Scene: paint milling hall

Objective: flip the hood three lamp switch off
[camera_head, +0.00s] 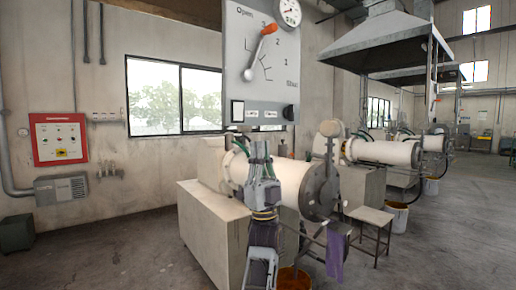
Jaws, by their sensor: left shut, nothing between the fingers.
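A pale grey control panel (272,92) hangs upright at the top middle. It has a lever with an orange knob (268,30) on an Open-to-Close scale and a round gauge (289,13) at its top right. A black-framed rocker switch (238,111) sits at its lower left and a black round knob (289,112) at its lower right. Small labels between them are too small to read, so I cannot tell the hood number or the rocker's position. My left gripper (260,149) points up, shut and empty, below the panel and apart from it. My right gripper is not in view.
A white horizontal mill cylinder (288,183) on a pale plinth (212,228) stands behind my left arm. A purple cloth (335,252) hangs at its front, beside a small stool (372,216). A metal hood (385,42) is at upper right.

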